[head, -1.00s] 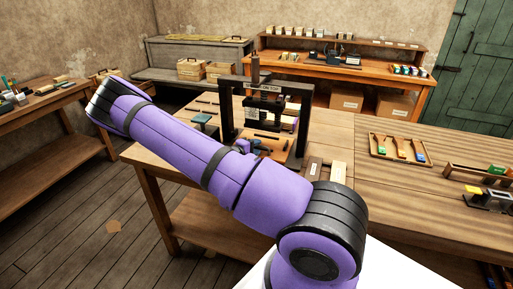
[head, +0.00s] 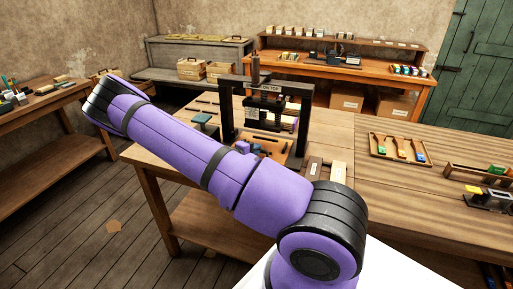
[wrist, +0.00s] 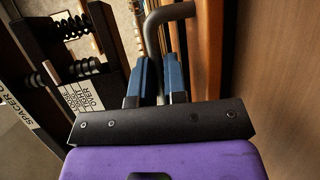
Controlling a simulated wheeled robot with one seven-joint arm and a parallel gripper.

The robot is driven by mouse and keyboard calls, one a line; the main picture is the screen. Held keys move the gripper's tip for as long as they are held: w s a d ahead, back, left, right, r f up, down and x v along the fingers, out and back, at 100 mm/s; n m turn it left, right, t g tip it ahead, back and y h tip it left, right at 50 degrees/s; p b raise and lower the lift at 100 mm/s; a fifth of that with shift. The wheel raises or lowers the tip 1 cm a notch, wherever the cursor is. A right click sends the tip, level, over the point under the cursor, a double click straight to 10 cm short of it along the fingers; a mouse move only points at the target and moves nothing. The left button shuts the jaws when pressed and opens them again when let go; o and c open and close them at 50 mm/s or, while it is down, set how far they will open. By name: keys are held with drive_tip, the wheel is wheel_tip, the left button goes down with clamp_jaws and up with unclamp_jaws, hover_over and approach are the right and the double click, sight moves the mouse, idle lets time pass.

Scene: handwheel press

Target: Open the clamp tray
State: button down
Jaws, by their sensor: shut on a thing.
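The press (head: 226,112) is a black frame with a sign across its top, standing on the wooden bench. The clamp tray cannot be told apart clearly in the head view, where my purple arm hides part of the press's front. In the wrist view, a grey bent bar handle (wrist: 154,38) runs down between the two blue fingers of my gripper (wrist: 156,68). The fingers are shut on this handle.
Beside the press are a teal-topped object (head: 204,119) on the left and light blocks (head: 338,172) on the right. A shallow tray (head: 374,151) of coloured pieces lies farther right. In the wrist view, dark press parts with labels stand left of the fingers, and wood lies right.

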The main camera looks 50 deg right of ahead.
drive_tip(key=s+a, duration=0.2)
drive_tip(key=a, duration=0.2)
drive_tip(key=s+a, duration=0.1)
drive_tip(key=a, duration=0.4)
drive_tip(key=s+a, duration=0.2)
drive_tip(key=a, duration=0.2)
drive_tip(key=shift+s+a, duration=0.3)
drive_tip(key=shift+s, duration=0.05)
drive_tip(key=c, duration=1.2)
unclamp_jaws()
drive_tip(key=shift+a, duration=0.1)
drive_tip(key=a, duration=0.3)
drive_tip(key=a+r, duration=0.1)
drive_tip(key=a, duration=0.3)
drive_tip(key=a+r, duration=0.1)
drive_tip(key=a, duration=0.2)
drive_tip(key=shift+a, duration=0.2)
drive_tip(key=shift+r, duration=0.1)
